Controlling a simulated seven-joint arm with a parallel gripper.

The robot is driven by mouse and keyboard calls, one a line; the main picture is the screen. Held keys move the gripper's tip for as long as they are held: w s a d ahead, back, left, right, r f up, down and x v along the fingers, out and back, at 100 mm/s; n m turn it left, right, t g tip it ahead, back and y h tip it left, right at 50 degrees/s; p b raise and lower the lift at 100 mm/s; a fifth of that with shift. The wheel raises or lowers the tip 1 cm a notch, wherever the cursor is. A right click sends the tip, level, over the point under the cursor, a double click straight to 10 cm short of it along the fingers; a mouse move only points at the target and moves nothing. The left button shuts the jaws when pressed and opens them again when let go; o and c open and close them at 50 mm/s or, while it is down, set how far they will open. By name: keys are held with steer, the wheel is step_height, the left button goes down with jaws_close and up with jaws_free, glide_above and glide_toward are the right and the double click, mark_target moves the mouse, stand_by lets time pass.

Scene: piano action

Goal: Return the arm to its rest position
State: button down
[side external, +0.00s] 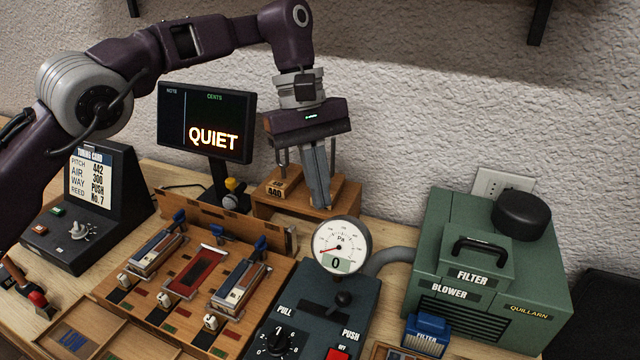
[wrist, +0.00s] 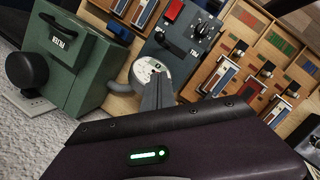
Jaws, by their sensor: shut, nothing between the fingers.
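My gripper (side external: 321,203) points down over the back of the bench in the side external view, its two long grey fingers together and empty. The fingertips are in front of a small wooden block stand (side external: 340,191); I cannot tell whether they touch it. In the wrist view my gripper (wrist: 158,76) shows shut, its fingers pointing toward the pressure gauge (wrist: 146,70). My arm comes in from the left and arches over the screen.
A wooden reed board (side external: 150,310) lies front left. A round gauge (side external: 341,247) stands on a dark control box (side external: 318,300). A green blower (side external: 490,270) is at the right. A screen (side external: 207,122) reads QUIET. A tuning card console (side external: 90,205) stands left. The wall is close behind.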

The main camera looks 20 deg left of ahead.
steer(key=shift+r, duration=0.4)
steer(key=s+a+r+m+t, duration=0.35)
steer(key=s+a+r, duration=0.55)
steer(key=a+r, duration=0.4)
steer(key=s+a+f+m+t+y, duration=0.1)
steer(key=s+a+f, duration=0.3)
steer(key=s, duration=0.6)
steer(key=s+a+f+m+t+y, duration=0.2)
steer(key=s+a+f+m+t, duration=0.1)
steer(key=s, duration=0.8)
steer(key=a+f+m, duration=0.1)
steer(key=a+f, duration=0.1)
steer(key=a, duration=0.1)
steer(key=shift+f, duration=0.2)
steer(key=shift+m, duration=0.25)
